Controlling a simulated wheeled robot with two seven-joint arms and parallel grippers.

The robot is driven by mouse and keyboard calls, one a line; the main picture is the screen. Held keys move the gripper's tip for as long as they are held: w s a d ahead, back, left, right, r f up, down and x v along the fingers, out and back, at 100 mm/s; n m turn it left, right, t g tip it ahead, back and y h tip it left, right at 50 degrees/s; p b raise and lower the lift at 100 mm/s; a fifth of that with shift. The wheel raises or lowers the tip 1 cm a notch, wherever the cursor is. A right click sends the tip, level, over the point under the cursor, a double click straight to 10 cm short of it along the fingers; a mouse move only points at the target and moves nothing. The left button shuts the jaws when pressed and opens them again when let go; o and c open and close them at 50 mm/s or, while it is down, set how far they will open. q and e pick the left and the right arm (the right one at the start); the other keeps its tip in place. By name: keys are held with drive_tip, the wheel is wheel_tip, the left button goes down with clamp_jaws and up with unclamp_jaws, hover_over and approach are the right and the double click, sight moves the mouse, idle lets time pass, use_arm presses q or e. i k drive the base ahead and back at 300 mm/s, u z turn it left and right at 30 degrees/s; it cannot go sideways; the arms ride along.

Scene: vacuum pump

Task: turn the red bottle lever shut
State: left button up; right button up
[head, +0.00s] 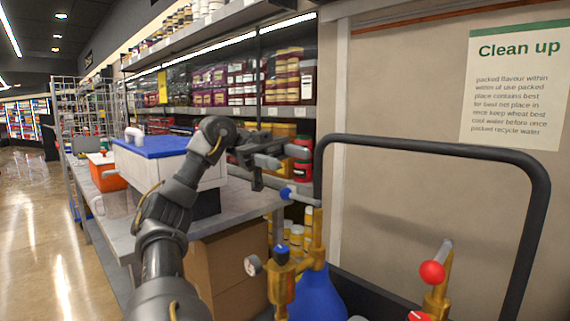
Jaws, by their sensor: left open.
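The red bottle lever is a grey rod with a red ball knob (432,272) at the lower right, on a brass valve (436,301). Its rod runs from the knob up and to the right. The bottle under it is out of view. My left gripper (272,166) is open and empty, up and to the left of the red lever and well apart from it. It is just above a blue-knobbed lever (287,193); I cannot tell whether they touch. My right gripper is not in view.
A black tubular handle (440,148) arches over the valves. A blue bottle (318,295) with brass fittings and a gauge (252,265) stands left of the red lever. A grey table (245,208) with a blue-lidded white box (160,146) is at left. Shelves and a wall stand behind.

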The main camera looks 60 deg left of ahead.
sight(432, 272)
drive_tip(key=k, duration=2)
